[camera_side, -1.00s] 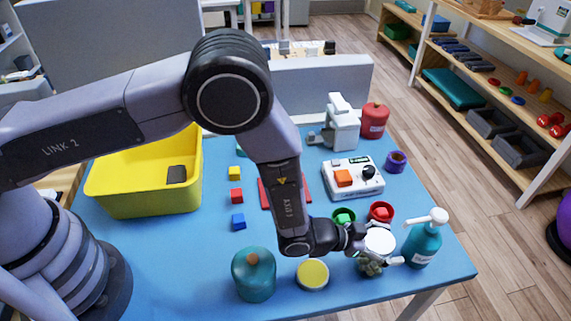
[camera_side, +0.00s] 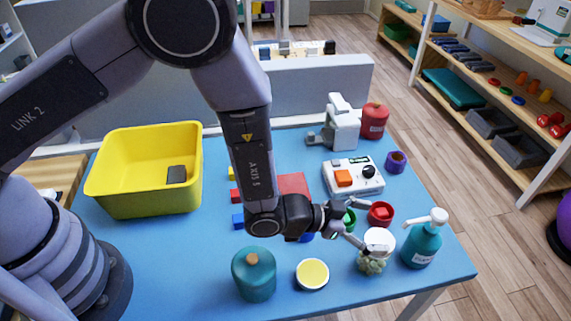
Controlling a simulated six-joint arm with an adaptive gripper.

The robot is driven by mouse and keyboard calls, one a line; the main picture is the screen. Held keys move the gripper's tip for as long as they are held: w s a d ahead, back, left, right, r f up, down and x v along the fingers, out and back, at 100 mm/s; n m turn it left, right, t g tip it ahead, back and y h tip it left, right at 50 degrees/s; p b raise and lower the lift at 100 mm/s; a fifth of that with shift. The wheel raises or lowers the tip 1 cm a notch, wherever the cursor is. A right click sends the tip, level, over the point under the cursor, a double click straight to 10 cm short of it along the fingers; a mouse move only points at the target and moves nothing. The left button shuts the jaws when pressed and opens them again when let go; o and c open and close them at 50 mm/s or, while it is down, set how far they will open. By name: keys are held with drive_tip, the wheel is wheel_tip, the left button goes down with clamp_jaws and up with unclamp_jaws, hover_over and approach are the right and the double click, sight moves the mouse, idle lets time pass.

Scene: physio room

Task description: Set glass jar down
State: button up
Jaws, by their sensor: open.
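The glass jar (camera_side: 372,264) stands upright on the blue table (camera_side: 200,275) near its front right. It has a white lid (camera_side: 380,239) and pale greenish contents. My gripper (camera_side: 359,226) is open and lies to the upper left of the jar, with its fingers pointing right. The fingers are apart from each other and nothing is between them. One fingertip shows close to the jar's lid; I cannot tell whether it touches.
A teal pump bottle (camera_side: 422,245) stands just right of the jar. A yellow-topped tin (camera_side: 312,274) and a teal canister (camera_side: 254,274) are to its left. Red (camera_side: 381,214) and green cups are behind it. A yellow bin (camera_side: 145,190) is at the back left.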

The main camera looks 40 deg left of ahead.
wheel_tip(320, 180, up, 2)
drive_tip(key=shift+r, duration=0.1)
drive_tip(key=w+a+r+n+y, duration=0.25)
drive_tip(key=w+a+r, duration=0.25)
drive_tip(key=a+r, duration=0.5)
drive_tip(key=s+a+r+n+y, duration=0.2)
drive_tip(key=s+a+r+y, duration=0.15)
drive_tip(key=a+r, duration=0.95)
drive_tip(key=s+a+r+n+g+y, duration=0.2)
drive_tip(key=s+a+r+n+y, duration=0.15)
drive_tip(key=s+a, duration=0.85)
drive_tip(key=s+a+n+g, duration=0.1)
drive_tip(key=s+a, duration=0.5)
drive_tip(key=s, duration=0.5)
drive_tip(key=shift+s+n+g+y, duration=0.15)
drive_tip(key=shift+n+g+y, duration=0.15)
drive_tip(key=shift+y, duration=0.05)
